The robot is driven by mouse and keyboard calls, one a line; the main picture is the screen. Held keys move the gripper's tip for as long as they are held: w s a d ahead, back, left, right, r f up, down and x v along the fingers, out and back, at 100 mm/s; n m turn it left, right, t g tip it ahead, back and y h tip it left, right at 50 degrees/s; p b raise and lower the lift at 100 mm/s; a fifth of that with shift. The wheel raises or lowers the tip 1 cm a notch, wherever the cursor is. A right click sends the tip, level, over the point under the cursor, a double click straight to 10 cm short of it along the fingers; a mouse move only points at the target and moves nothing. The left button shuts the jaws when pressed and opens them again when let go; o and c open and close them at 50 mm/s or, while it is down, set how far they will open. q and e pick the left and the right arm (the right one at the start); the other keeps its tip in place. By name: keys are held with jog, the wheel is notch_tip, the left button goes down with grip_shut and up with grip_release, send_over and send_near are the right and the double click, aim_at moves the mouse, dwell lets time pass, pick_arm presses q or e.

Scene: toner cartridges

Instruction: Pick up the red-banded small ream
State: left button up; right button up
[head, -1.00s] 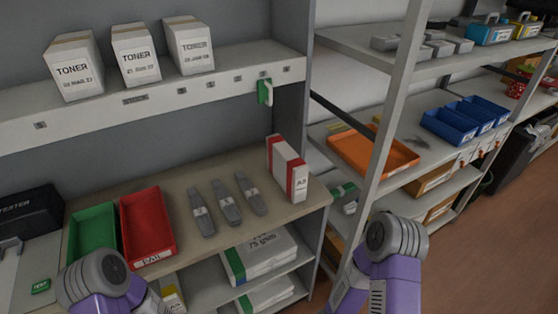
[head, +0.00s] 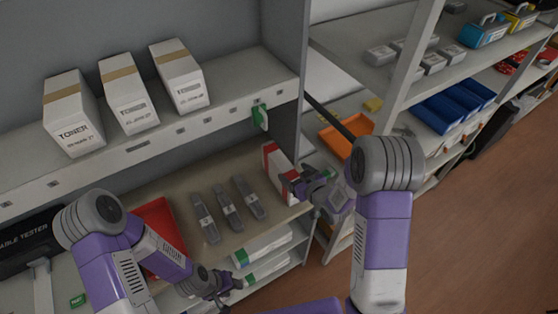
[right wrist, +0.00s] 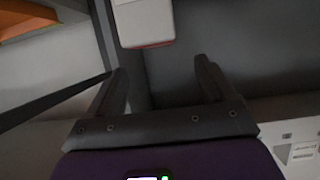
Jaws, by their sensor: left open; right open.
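The red-banded small ream (head: 275,163), white with red bands, stands upright at the right end of the workbench shelf, partly hidden by my right gripper. In the right wrist view its white end with a red edge (right wrist: 145,22) shows beyond the fingers. My right gripper (head: 292,184) is at the ream's near right side in the head view. In the right wrist view the right gripper's fingers (right wrist: 162,70) are apart with nothing between them; the ream lies ahead of their tips. My left gripper (head: 226,284) is open and low in front of the shelf, away from the ream.
Several grey tools (head: 227,207) lie left of the ream. A red bin (head: 160,215) stands further left, partly behind my left arm. Toner boxes (head: 127,95) stand on the upper shelf. A grey upright panel (head: 287,80) rises close to the ream's right.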

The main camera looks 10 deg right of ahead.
aim_at(281, 160)
jog(key=x, duration=0.3)
jog(key=shift+w+d+f, duration=0.1)
jog(key=shift+w+d, duration=0.1)
jog(key=shift+w, duration=0.15)
jog(key=shift+s+a+p, duration=0.25)
jog(key=shift+s+p, duration=0.05)
jog(key=shift+s, duration=0.05)
jog(key=shift+w, duration=0.3)
jog(key=p+x, duration=0.1)
jog(key=x, duration=0.3)
jog(key=shift+w+d+f, duration=0.1)
jog(key=shift+d+f, duration=0.05)
jog(key=shift+w, duration=0.1)
pick_arm(q)
jog(key=shift+w+r, duration=0.3)
jog(key=shift+r, duration=0.55)
pick_arm(e)
jog(key=shift+f, duration=0.1)
grip_shut()
pick_arm(q)
jog(key=shift+w, duration=0.1)
pick_arm(e)
jog(key=shift+w, duration=0.2)
